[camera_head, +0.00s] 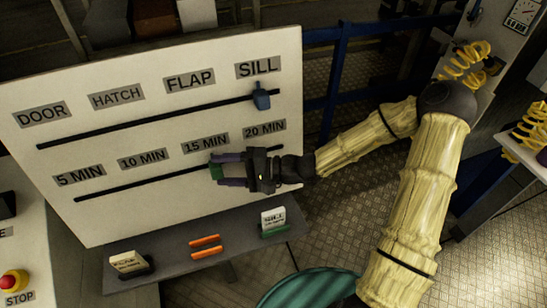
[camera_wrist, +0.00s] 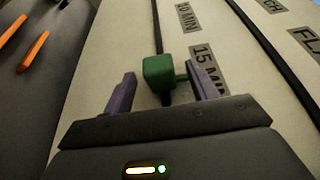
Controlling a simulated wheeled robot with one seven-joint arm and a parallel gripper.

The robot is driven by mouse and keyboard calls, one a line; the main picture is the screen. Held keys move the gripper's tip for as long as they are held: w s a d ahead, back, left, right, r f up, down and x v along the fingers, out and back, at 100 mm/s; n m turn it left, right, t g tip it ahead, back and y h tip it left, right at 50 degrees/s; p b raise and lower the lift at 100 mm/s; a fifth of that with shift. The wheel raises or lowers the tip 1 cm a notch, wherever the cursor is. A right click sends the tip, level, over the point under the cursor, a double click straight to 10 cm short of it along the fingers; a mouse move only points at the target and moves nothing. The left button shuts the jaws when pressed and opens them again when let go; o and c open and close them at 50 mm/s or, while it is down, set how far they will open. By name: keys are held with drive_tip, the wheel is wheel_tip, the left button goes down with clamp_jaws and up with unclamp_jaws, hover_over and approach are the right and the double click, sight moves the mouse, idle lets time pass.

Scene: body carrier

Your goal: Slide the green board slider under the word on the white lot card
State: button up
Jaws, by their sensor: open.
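The green slider (camera_head: 216,173) sits on the lower slot of the white board, just below the "15 MIN" label (camera_head: 205,143). My gripper (camera_head: 220,170) is open, with its purple fingers on either side of the slider. In the wrist view the green slider (camera_wrist: 158,73) stands between the spread fingers (camera_wrist: 163,90), near the right one; whether they touch is unclear. A white card (camera_head: 273,218) stands in a green base on the shelf below the board. Its top line seems to read "SILL"; the smaller line is illegible.
A blue slider (camera_head: 261,97) is on the upper slot under "SILL" (camera_head: 258,69). The lower slot is clear toward "10 MIN" (camera_head: 143,159) and "5 MIN" (camera_head: 79,177).

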drive_tip(key=d, duration=0.2)
drive_tip(key=d+p, duration=0.1)
drive_tip(key=d, duration=0.1)
drive_tip(key=shift+s+d+r, duration=0.1)
drive_tip(key=shift+s+r, duration=0.1)
drive_tip(key=shift+s, duration=0.05)
drive_tip(key=s+d+f+n+g+h, duration=0.4)
drive_tip(key=s+d+f+h, duration=0.3)
drive_tip(key=s+h, duration=0.2)
drive_tip(key=w+d+r+t+h, duration=0.1)
drive_tip(key=d+r+t+h, duration=0.3)
drive_tip(key=d, duration=0.9)
wheel_tip(320, 180, up, 4)
drive_tip(key=h+b, duration=0.1)
drive_tip(key=h, duration=0.3)
drive_tip(key=shift+m+t, duration=0.3)
drive_tip(key=shift+t, duration=0.1)
drive_tip(key=shift+f, duration=0.15)
